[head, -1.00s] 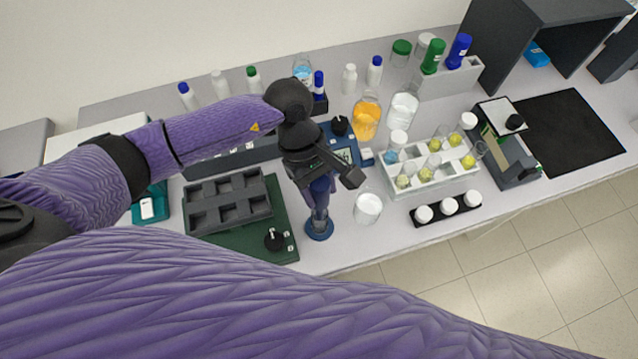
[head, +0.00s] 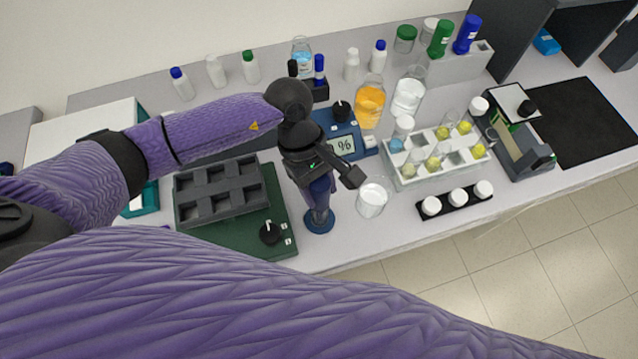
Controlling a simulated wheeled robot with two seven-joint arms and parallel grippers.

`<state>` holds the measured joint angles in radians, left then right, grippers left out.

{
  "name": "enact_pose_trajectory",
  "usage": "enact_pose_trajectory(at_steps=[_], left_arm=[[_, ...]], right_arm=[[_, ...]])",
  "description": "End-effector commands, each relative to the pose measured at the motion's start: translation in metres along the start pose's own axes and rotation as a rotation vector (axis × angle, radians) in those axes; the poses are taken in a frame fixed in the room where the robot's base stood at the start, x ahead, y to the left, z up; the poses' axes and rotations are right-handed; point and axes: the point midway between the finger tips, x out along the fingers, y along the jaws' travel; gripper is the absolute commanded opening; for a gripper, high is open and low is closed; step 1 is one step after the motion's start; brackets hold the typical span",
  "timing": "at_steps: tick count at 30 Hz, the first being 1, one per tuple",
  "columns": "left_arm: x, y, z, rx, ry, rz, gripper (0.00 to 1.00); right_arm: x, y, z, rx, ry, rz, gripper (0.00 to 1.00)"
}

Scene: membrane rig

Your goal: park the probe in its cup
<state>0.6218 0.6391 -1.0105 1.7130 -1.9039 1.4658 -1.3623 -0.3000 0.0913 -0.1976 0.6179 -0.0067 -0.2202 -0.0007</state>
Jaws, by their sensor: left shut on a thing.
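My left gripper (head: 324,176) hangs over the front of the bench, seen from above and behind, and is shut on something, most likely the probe. The probe itself is mostly hidden by the gripper and wrist. Directly below, a dark blue upright shape runs down to a cup with a round blue base (head: 319,223) near the bench's front edge. I cannot tell whether the probe's tip is inside the cup or above it. The blue meter (head: 340,136) with a % display stands behind the gripper. My right gripper is out of view.
A beaker of white contents (head: 371,199) stands close to the right of the cup. A grey block (head: 222,192) on a green plate (head: 277,200) is to the left. A white tube rack (head: 437,163) and a black strip with white caps (head: 454,202) are further right.

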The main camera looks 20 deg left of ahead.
Motion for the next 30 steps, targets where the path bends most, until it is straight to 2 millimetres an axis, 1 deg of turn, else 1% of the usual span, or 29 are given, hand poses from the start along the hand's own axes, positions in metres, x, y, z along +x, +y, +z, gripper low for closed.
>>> enact_pose_trajectory(at_steps=[11, 16, 17, 18, 20, 21, 22, 30], left_arm=[[0.0044, 0.0001, -0.0018, 0.001, 0.000, 0.000, 0.07], [0.0060, 0.0001, -0.0026, 0.000, 0.000, 0.000, 0.07], [0.0057, 0.0001, -0.0024, 0.000, 0.000, 0.000, 0.53], [0.0054, 0.0000, -0.0023, 0.000, 0.000, 0.000, 0.62], [0.0053, 0.0000, -0.0023, 0.000, 0.000, 0.000, 0.75], [0.0053, 0.0000, -0.0023, 0.000, 0.000, 0.000, 0.83], [0.0053, 0.0000, -0.0023, 0.000, 0.000, 0.000, 0.89], [0.0037, 0.0002, -0.0025, 0.000, 0.001, 0.001, 0.90]], right_arm=[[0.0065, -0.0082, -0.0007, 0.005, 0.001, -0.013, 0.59], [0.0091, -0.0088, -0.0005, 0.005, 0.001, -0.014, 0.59], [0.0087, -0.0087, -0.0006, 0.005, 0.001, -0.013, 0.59], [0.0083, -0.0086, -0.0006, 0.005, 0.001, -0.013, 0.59], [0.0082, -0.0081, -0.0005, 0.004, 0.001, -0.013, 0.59], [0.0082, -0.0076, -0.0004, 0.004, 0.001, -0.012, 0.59], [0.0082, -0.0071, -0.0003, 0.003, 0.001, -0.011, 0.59], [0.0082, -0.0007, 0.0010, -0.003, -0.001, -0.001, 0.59]])
